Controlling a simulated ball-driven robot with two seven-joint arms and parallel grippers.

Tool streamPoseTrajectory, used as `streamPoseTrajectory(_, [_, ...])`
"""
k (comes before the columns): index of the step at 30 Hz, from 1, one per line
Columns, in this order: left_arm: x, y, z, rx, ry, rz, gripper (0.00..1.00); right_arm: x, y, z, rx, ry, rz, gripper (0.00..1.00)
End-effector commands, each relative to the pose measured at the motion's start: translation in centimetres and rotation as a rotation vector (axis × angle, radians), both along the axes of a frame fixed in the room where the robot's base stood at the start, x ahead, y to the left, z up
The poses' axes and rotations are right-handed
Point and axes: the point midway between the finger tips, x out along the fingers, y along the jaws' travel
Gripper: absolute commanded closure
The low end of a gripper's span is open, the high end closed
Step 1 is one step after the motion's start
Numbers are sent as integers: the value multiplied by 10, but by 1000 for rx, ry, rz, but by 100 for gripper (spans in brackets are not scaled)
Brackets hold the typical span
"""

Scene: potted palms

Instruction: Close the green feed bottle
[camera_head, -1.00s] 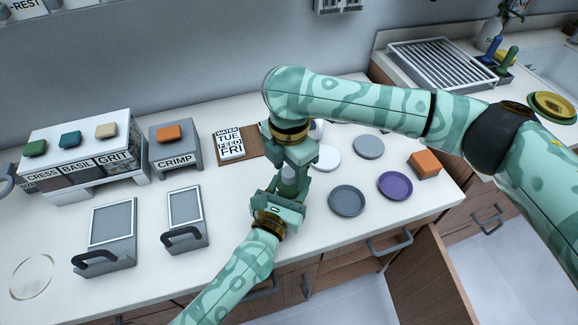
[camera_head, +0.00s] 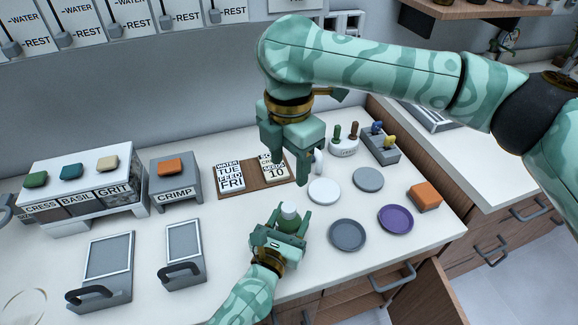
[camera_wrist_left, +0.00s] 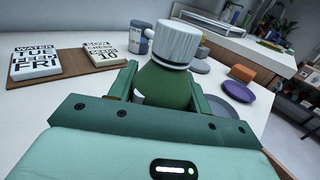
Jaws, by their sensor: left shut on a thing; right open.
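The green feed bottle (camera_wrist_left: 165,86) stands between the fingers of my left gripper (camera_head: 287,226), which is shut on it near the front of the counter. A white ribbed cap (camera_wrist_left: 177,42) sits on top of the bottle; it also shows in the head view (camera_head: 290,211). I cannot tell how tightly the cap is screwed down. My right gripper (camera_head: 288,156) is open and empty, pointing down above and behind the bottle, apart from the cap. The bottle's lower part is hidden by my left gripper.
White (camera_head: 324,191), grey (camera_head: 347,235) and purple (camera_head: 395,219) discs lie right of the bottle, with an orange block (camera_head: 426,197) beyond. A wooden board (camera_head: 256,175) with sign cards lies behind. Labelled stands (camera_head: 175,181) are at the left.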

Motion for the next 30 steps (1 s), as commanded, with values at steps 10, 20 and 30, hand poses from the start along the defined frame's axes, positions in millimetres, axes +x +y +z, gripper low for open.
streamPoseTrajectory(10, [0, 0, 0, 0, 0, 0, 25, 0, 0, 0, 0, 0, 0, 48])
streamPoseTrajectory(20, [-10, 4, 0, 1, 1, -1, 25, 0, 0, 2, 0, -1, 0, 48])
streamPoseTrajectory(30, [-80, 33, -1, 2, 2, -2, 25, -1, 0, 7, 0, -4, 0, 48])
